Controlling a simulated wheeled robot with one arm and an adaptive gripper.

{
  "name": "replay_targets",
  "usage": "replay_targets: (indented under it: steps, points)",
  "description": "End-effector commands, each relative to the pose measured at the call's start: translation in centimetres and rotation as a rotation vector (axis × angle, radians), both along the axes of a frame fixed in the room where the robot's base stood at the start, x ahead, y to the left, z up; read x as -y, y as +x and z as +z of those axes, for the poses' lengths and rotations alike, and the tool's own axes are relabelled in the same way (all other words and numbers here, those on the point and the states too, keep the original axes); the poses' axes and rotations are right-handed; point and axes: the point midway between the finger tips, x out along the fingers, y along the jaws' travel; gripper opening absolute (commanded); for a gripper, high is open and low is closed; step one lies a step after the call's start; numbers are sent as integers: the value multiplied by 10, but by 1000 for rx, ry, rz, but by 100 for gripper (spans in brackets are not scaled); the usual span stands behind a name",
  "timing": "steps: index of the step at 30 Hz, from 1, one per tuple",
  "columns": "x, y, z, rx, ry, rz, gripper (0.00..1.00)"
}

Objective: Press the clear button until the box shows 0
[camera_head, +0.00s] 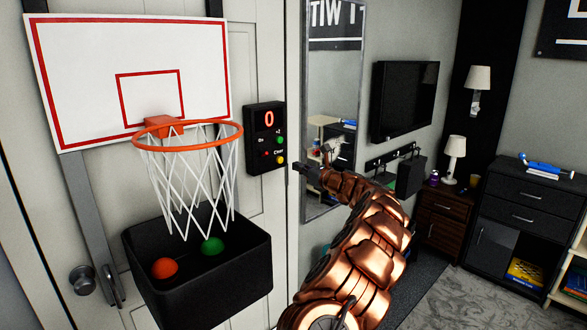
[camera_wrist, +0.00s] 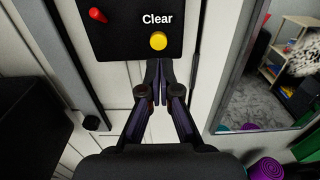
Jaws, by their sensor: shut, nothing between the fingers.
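The black score box (camera_head: 257,128) hangs on the white door and shows a red 0. Its yellow clear button (camera_head: 280,160) is at the lower right, with a green button (camera_head: 280,140) above it. In the wrist view the yellow button (camera_wrist: 158,41) sits under the word "Clear", beside a red knob-like part (camera_wrist: 97,15). My gripper (camera_head: 301,168) is just right of the box in the head view. In the wrist view its shut, empty fingertips (camera_wrist: 159,64) are just below the yellow button; I cannot tell whether they touch the box.
A tall mirror (camera_head: 340,100) stands to the right, behind my arm.

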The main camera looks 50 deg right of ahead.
Motion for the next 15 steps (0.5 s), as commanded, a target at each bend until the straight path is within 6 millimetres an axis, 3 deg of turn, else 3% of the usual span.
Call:
replay_targets:
  steps: [15]
  points:
    - [-4,-57,-2,-1,1,-1,0]
